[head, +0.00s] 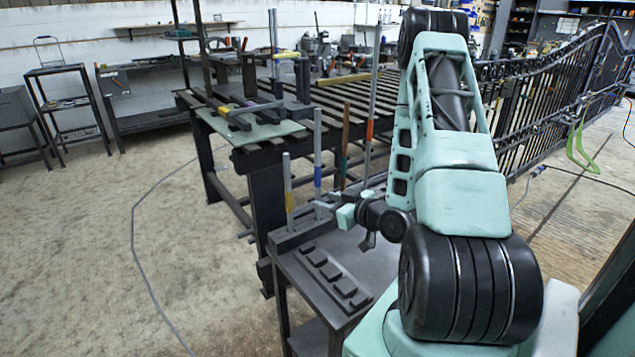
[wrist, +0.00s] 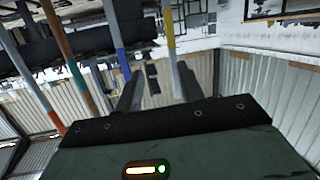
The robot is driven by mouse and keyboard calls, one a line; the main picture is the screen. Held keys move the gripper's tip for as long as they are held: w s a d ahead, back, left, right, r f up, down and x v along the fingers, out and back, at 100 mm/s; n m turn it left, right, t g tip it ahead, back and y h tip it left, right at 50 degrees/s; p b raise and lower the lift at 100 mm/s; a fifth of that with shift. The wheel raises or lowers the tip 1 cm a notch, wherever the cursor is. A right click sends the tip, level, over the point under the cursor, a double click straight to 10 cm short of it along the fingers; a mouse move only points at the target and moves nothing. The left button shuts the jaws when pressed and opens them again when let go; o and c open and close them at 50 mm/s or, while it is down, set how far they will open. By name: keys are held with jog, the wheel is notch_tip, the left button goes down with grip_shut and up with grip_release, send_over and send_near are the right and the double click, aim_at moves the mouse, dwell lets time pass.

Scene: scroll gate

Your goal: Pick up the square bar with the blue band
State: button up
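The bar with the blue band (head: 317,150) stands upright in a row of bars at the bench's left edge. In the wrist view the blue-banded bar (wrist: 114,30) runs down to the left fingertip, slightly left of the gap between the fingers. My gripper (head: 319,208) is low beside this bar. Its fingers (wrist: 160,75) are apart with nothing between them in the wrist view. Whether the left finger touches the bar is unclear. The bar's lower end is hidden near the gripper, and its square section is too small to confirm.
A yellow-banded bar (head: 288,190) stands in front, near the right finger in the wrist view. A brown bar (head: 344,145) and a taller orange-banded bar (head: 370,115) stand behind. A dark slatted table (head: 330,105) lies beyond. Floor on the left is mostly clear.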

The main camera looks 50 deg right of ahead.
jog(key=s+d+m+t+h, duration=0.2)
jog(key=s+d+m+h, duration=0.1)
jog(key=s+d, duration=0.25)
jog(key=b, duration=0.3)
send_near(319, 177)
jog(key=x, duration=0.4)
jog(key=shift+p+x, duration=0.4)
jog(key=shift+x, duration=3)
grip_shut()
